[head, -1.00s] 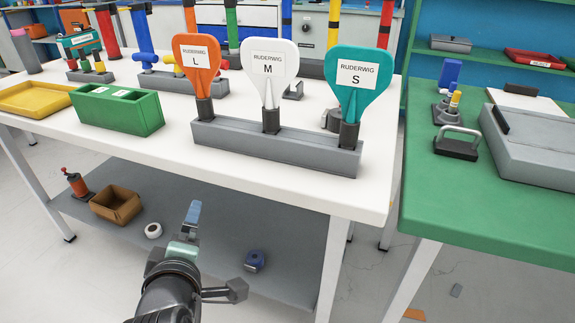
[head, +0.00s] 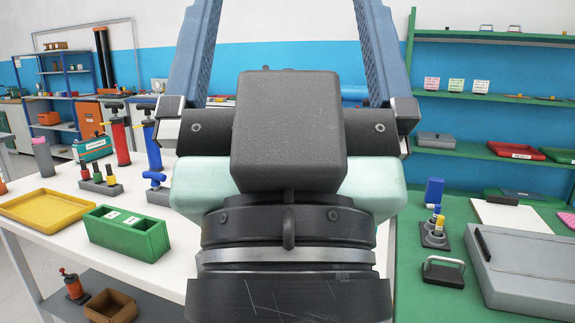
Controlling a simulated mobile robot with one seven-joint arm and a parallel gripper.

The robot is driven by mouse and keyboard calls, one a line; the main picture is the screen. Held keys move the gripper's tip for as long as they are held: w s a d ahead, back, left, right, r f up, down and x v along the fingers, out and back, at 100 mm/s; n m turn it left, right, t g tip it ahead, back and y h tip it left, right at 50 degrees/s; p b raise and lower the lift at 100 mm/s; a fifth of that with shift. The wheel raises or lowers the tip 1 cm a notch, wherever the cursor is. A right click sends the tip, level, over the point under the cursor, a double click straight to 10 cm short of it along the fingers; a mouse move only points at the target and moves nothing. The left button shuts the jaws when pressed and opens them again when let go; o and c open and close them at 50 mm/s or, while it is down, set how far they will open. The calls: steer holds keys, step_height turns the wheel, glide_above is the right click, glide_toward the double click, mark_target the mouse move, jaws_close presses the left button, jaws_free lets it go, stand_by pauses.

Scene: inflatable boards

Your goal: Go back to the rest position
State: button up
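My gripper (head: 287,30) is raised upright close in front of the head camera and fills the middle of the view. Its two blue fingers stand wide apart, with nothing visible between them. The fingertips run out past the top edge. The gripper and wrist cover the middle of the white table (head: 52,250), and the paddles cannot be seen behind them.
A yellow tray (head: 45,207) and a green divided box (head: 128,234) stand on the white table at left. Green shelves (head: 490,96) line the back right.

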step_height(320, 180, up, 23)
steer(key=p, duration=2)
steer(key=shift+p, duration=0.3)
